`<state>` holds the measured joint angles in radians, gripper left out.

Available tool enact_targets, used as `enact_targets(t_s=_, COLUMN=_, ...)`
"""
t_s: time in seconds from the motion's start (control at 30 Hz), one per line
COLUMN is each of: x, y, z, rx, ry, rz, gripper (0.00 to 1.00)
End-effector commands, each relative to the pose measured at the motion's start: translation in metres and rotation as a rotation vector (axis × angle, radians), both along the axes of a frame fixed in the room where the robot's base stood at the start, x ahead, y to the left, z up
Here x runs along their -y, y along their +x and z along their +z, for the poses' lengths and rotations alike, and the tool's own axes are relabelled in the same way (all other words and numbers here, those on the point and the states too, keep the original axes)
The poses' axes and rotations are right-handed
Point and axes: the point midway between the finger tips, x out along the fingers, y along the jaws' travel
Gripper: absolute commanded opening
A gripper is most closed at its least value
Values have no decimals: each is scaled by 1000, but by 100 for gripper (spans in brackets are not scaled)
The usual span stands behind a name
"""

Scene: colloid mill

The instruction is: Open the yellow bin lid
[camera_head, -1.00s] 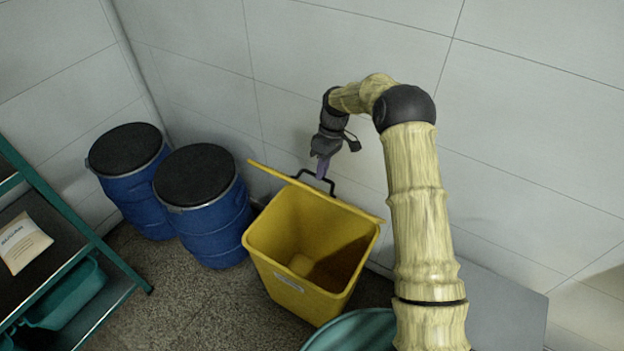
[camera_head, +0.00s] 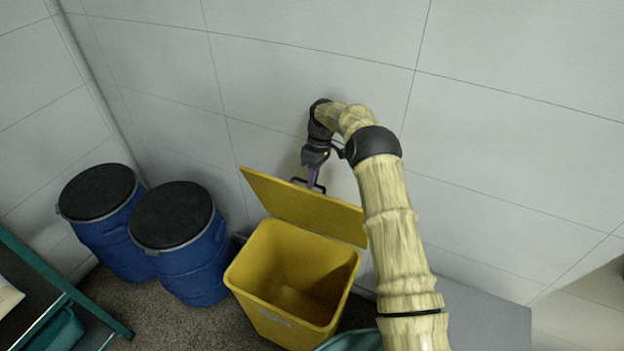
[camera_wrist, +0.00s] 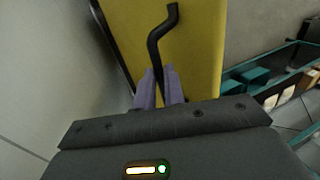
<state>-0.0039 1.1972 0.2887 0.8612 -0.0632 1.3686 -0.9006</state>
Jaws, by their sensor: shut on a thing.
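The yellow bin (camera_head: 262,322) stands on the floor near the wall, its inside in plain view. Its yellow lid (camera_head: 290,205) is raised and tilted back toward the wall. A black handle (camera_head: 300,182) sits at the lid's upper edge; it also shows in the wrist view (camera_wrist: 157,42) against the yellow lid. My gripper (camera_head: 313,180) is at this handle, behind the lid's top edge. In the wrist view its purple fingers (camera_wrist: 158,88) are shut around the handle's bar.
Two blue drums with black lids (camera_head: 178,243) (camera_head: 100,222) stand left of the bin. A teal shelf (camera_head: 60,300) is at the lower left. The wall (camera_head: 480,120) is close behind the lid, and a grey panel (camera_head: 490,315) is at the lower right.

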Motion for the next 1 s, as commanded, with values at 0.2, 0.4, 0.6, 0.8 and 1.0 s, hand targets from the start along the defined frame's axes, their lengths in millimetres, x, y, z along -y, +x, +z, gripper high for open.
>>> enact_targets(t_s=0.2, x=6, y=-3, z=-12, rx=-13, ry=-13, rz=-2, gripper=19)
enact_targets(t_s=0.4, x=3, y=-2, z=-8, rx=-10, ry=-8, rz=0, gripper=33)
enact_targets(t_s=0.6, x=2, y=-1, z=-5, rx=-8, ry=-4, rz=-1, gripper=33)
enact_targets(t_s=0.8, x=5, y=5, z=13, rx=-5, ry=-5, rz=-1, gripper=33)
enact_targets(t_s=1.0, x=10, y=14, z=41, rx=-5, ry=-5, rz=-2, gripper=33)
